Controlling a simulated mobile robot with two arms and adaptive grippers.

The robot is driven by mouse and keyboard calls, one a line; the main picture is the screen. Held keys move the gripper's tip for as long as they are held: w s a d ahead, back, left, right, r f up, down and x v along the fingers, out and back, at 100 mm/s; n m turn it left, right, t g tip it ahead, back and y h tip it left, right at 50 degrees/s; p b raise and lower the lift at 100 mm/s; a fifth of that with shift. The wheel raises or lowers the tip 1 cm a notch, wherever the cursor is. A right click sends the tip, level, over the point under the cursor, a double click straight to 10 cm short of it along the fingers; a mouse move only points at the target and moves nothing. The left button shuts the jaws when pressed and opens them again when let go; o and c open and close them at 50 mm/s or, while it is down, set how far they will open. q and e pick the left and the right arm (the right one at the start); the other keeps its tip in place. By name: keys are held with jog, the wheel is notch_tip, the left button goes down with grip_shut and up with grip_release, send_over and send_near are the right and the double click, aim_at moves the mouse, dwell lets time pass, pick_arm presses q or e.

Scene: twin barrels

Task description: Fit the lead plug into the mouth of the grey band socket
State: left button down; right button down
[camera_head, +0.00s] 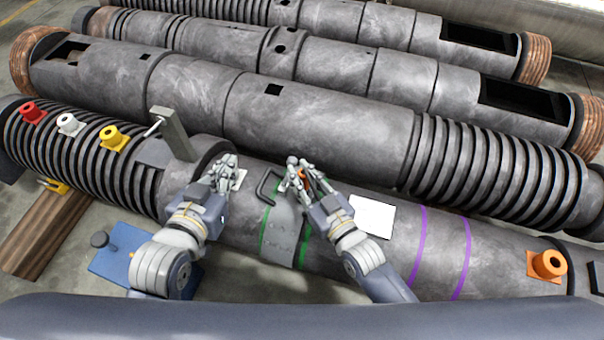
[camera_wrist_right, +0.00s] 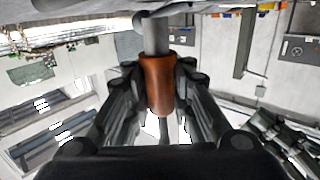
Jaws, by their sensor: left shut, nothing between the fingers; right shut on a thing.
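My right gripper (camera_head: 297,172) is shut on a copper-brown cylinder, taken as the lead plug; a bit of orange shows between its fingers. In the right wrist view, the right gripper (camera_wrist_right: 160,90) holds this plug (camera_wrist_right: 159,82), and a grey rod (camera_wrist_right: 155,36) runs on from its far end towards a grey surface. Whether it touches anything there is unclear. A grey band (camera_head: 285,232) edged with green stripes wraps the near barrel below this gripper. I cannot make out its socket mouth. My left gripper (camera_head: 229,165) is shut and empty, left of the band.
Red (camera_head: 33,112), white (camera_head: 69,124) and yellow (camera_head: 111,138) sockets sit on the near barrel's left; an orange socket (camera_head: 548,264) sits far right. A black bent bar (camera_head: 267,188) stands between my grippers. A grey post (camera_head: 172,134) rises left of my left gripper.

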pick_arm(q)
jog(key=shift+s+a+f, duration=0.1)
jog(key=shift+s+f, duration=0.15)
jog(key=shift+f, duration=0.05)
jog(key=shift+w+r, duration=0.2)
jog(key=shift+r, duration=0.05)
jog(key=shift+f, duration=0.15)
jog(key=shift+s+a+f+g+p, duration=0.2)
jog(key=shift+s+f+g, duration=0.2)
jog(key=shift+f, duration=0.15)
jog(key=shift+s+a+f+g+p, duration=0.15)
jog(key=shift+s+f+g, duration=0.2)
jog(key=shift+f, duration=0.2)
jog(key=shift+y, duration=0.3)
dwell(0.3)
jog(key=shift+s+a+f+g, duration=0.3)
jog(key=shift+s+f+g, duration=0.25)
jog(key=shift+s+f, duration=0.1)
